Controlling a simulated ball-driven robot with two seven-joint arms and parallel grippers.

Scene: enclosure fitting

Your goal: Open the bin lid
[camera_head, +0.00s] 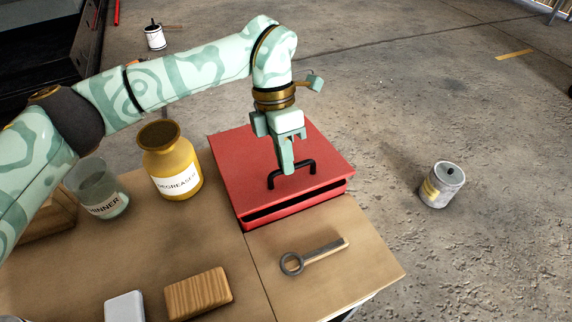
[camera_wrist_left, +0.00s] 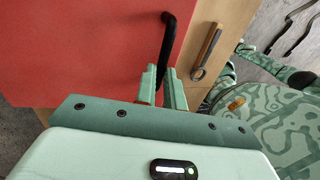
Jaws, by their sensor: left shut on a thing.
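The red bin (camera_head: 243,222) sits on the tan table, its flat red lid (camera_head: 240,165) on top with a dark gap along the front edge. A black bar handle (camera_head: 303,164) stands on the lid near the front. My left gripper (camera_head: 287,171) reaches down from above and is shut on the handle, hiding part of it. In the left wrist view the fingers (camera_wrist_left: 168,74) are at the black handle (camera_wrist_left: 168,38), beside the red lid (camera_wrist_left: 80,50). My right gripper is not seen.
A yellow degreaser jar (camera_head: 172,165) and a glass thinner jar (camera_head: 97,190) stand left of the bin. A ring-ended tool (camera_head: 318,254), a wooden block (camera_head: 199,292) and a pale block (camera_head: 125,307) lie in front. A can (camera_head: 442,185) stands on the floor right.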

